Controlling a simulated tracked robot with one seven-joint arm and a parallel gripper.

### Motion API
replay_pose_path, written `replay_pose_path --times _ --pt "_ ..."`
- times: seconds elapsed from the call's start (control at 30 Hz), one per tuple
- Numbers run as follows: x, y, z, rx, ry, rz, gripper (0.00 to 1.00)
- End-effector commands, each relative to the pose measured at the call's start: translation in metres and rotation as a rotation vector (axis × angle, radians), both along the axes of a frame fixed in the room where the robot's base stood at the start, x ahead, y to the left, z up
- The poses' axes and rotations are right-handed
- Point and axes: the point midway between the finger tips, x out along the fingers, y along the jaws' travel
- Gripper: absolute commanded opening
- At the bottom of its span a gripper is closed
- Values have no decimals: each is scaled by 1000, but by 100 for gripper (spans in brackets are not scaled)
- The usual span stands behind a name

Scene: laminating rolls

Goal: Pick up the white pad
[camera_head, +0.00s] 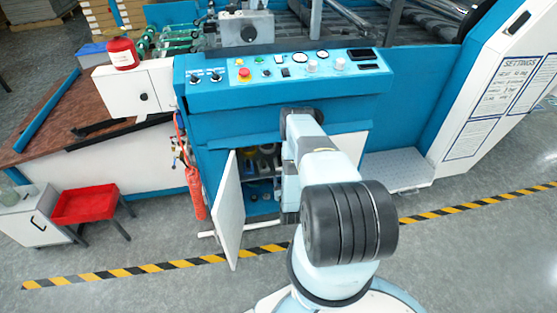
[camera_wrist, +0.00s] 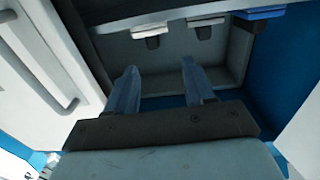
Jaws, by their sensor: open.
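In the wrist view, two pale, whitish pad-like pieces, one at the top centre (camera_wrist: 148,25) and one to its right (camera_wrist: 206,19), show near the top edge with dark parts beneath them. I cannot tell for certain which is the white pad. My gripper (camera_wrist: 158,66) is open and empty, its two fingers apart and pointing into the cabinet, below the pale pieces in the picture. In the head view my arm hides the gripper, and small items inside the open cabinet (camera_head: 264,190) are too small to tell apart.
A blue piece (camera_wrist: 262,12) is right of the pale ones. The cabinet's grey inner wall (camera_wrist: 238,50) is close on the right. A white door with a handle (camera_wrist: 35,60) is on the left; the open cabinet door (camera_head: 228,212) also shows in the head view.

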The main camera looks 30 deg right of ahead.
Motion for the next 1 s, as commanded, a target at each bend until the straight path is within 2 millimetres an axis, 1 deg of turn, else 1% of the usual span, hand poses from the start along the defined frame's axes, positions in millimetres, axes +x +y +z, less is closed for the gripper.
replay_pose_path --times 0.07,0.2,0.4,0.5,0.77,1.0 --pt "6 -9 0 -1 -3 -11 53" --pt "25 -25 0 -1 -4 -24 53" --pt "55 -41 0 -1 -2 -31 53" --pt "65 -45 0 -1 -2 -32 53" --pt "80 -51 1 0 -1 -33 53" --pt "110 -61 2 -1 -1 -32 53"
